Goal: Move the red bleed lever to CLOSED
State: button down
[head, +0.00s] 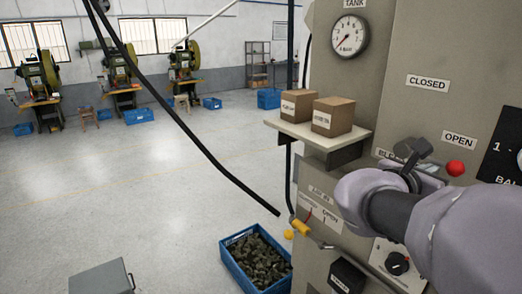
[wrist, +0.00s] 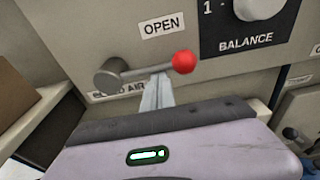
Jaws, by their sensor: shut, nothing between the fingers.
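The bleed lever shows in the wrist view as a grey hub (wrist: 110,77) with a rod running right to a red ball knob (wrist: 184,62). The OPEN label (wrist: 162,24) is just above the rod. In the head view the red knob (head: 455,168) is below the OPEN label (head: 459,140), and the CLOSED label (head: 428,83) is higher up. My gripper (wrist: 160,80) is shut and empty, its fingertips just below the rod between hub and knob. I cannot tell whether they touch it. My wrist hides part of the lever area in the head view.
A pressure gauge (head: 350,36) is on the panel. Two cardboard boxes (head: 333,117) stand on a shelf left of the lever. A BALANCE knob (wrist: 258,8) is up right of the lever. A yellow-tipped lever (head: 300,227) and a blue crate (head: 254,258) are lower left.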

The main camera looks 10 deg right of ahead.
jog(key=shift+r, duration=0.15)
jog(key=shift+r+n+p, duration=0.15)
jog(key=shift+n+p, duration=0.25)
jog(key=shift+p, duration=0.15)
jog(key=shift+r, duration=0.1)
jog(key=shift+w+a+r+n+g+h+p, duration=0.25)
jog(key=shift+w+r+n+p, duration=0.9)
jog(key=shift+p, duration=1.45)
jog(key=shift+w+a+r+n+g+h+p, duration=0.15)
jog(key=shift+w+a+r+n+p, duration=0.35)
jog(key=shift+r+n+p, duration=1.7)
jog(key=shift+w+a+r+n+g+h+p, duration=0.1)
jog(key=shift+w+a+r+n+g+p, duration=0.5)
jog(key=shift+p, duration=2.45)
jog(key=shift+w+d+r+n+t, duration=0.25)
jog(key=shift+w+d+n+t, duration=0.1)
jog(key=shift+n, duration=0.1)
